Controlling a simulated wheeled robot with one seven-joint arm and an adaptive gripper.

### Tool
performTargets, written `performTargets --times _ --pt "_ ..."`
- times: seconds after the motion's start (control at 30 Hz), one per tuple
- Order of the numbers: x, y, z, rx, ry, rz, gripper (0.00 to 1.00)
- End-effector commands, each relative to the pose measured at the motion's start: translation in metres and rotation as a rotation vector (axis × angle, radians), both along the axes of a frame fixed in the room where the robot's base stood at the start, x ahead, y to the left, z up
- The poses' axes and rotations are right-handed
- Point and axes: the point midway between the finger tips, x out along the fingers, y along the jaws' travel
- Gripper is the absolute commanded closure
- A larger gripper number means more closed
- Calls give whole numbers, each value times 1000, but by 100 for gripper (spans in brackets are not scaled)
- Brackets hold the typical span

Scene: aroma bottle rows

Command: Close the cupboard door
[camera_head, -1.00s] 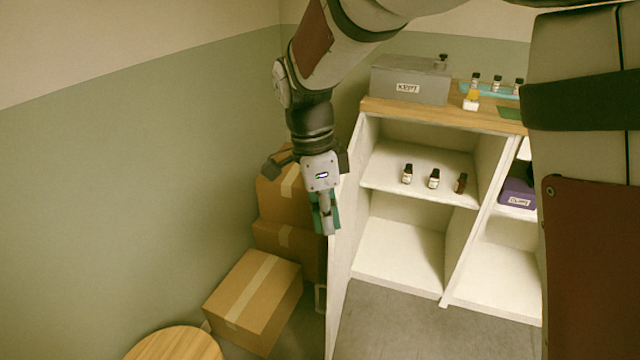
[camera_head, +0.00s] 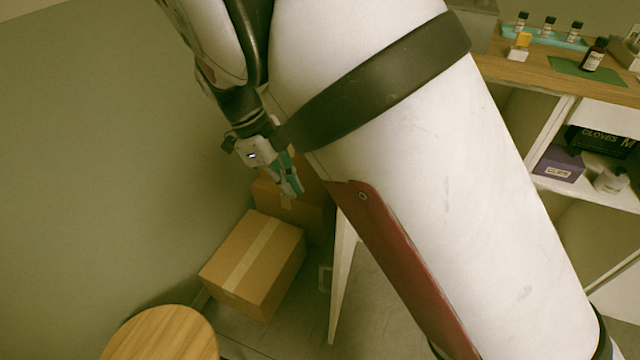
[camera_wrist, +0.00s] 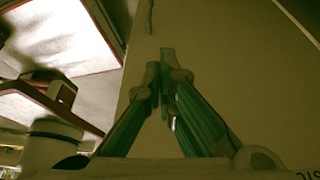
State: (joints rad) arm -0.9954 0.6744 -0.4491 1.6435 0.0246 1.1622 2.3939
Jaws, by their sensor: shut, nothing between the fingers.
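The cupboard door (camera_head: 344,262) is a pale panel standing open, seen nearly edge-on in the head view. Its upper part and hinge side are hidden behind my arm. My gripper (camera_head: 296,188) is shut and empty, up and to the left of the door's visible part, in front of the stacked boxes. In the wrist view its teal-padded fingers (camera_wrist: 165,68) meet in front of a plain dim surface. I cannot tell whether that is the door, nor whether the fingers touch it. The cupboard (camera_head: 552,112) is at the right, largely covered by my arm.
Cardboard boxes (camera_head: 254,262) stand by the wall left of the door, with a round wooden stool or table (camera_head: 165,335) nearer. The cupboard's wooden top (camera_head: 535,72) carries bottles. A purple box (camera_head: 559,164) sits on a shelf. Some floor (camera_head: 375,315) shows right of the door.

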Motion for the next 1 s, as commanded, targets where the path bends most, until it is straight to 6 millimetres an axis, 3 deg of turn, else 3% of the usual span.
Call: performTargets --times 0.17,0.6,0.8,1.0 --pt "-2 -7 -17 -2 3 -1 100" --pt "-10 -37 -96 -3 4 0 100" --pt "-16 -64 -92 0 1 0 100" --pt "-18 -74 -92 0 1 0 100"
